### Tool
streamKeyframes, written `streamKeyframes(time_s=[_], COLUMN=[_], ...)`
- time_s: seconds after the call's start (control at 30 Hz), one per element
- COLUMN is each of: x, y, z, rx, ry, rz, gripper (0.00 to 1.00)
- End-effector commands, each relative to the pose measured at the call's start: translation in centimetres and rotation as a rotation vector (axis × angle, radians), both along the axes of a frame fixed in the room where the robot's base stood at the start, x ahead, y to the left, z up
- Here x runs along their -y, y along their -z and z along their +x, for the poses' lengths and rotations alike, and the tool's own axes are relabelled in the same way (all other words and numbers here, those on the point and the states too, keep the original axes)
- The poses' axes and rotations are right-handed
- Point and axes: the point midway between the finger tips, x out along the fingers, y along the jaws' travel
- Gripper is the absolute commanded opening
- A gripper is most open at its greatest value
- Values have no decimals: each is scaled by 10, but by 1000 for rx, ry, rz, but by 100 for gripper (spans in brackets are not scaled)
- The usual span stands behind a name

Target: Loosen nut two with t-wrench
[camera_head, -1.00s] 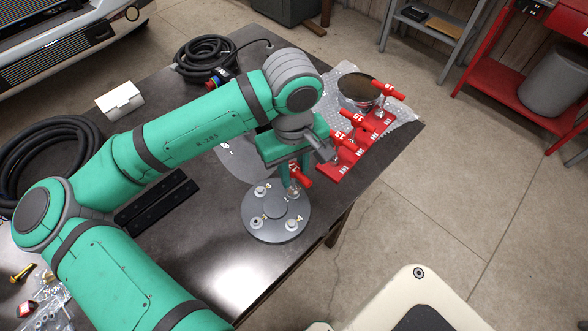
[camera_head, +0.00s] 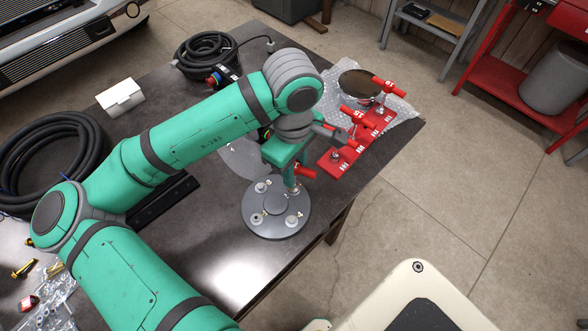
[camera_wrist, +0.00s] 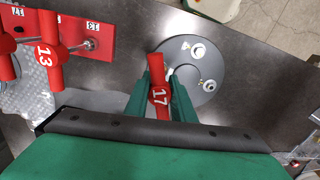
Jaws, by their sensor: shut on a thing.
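My gripper (camera_head: 293,180) is shut on a red-handled T-wrench marked 17 (camera_wrist: 159,98). Its handle (camera_head: 305,172) pokes out beside my gripper in the head view. I hold the wrench over the far right part of a round grey disc (camera_head: 275,216), which bears several nuts on numbered places. Whether its socket sits on a nut is hidden by my gripper. Nuts show at the disc's left (camera_head: 256,218), upper left (camera_head: 261,187) and lower right (camera_head: 292,221). The mark 4 is readable beside one nut (camera_wrist: 198,51) in the wrist view.
A red wrench holder (camera_head: 337,166) stands close behind on the right, with other red T-wrenches (camera_head: 388,87) upright in it; one is marked 13 (camera_wrist: 49,54). Black cables (camera_head: 207,52) and a white box (camera_head: 120,97) lie on the dark table (camera_head: 215,270). The table's front middle is clear.

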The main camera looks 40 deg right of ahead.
Motion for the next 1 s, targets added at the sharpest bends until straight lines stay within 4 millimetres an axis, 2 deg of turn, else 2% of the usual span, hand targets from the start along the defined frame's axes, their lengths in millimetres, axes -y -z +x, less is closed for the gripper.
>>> streamKeyframes(time_s=[0.2,0.63,1.0], x=[-1,0,0], y=[5,5,7], z=[-4,-4,-4], rx=[-11,-14,-14], ry=[-163,-230,-642], rz=[7,7,5], gripper=[0,0,0])
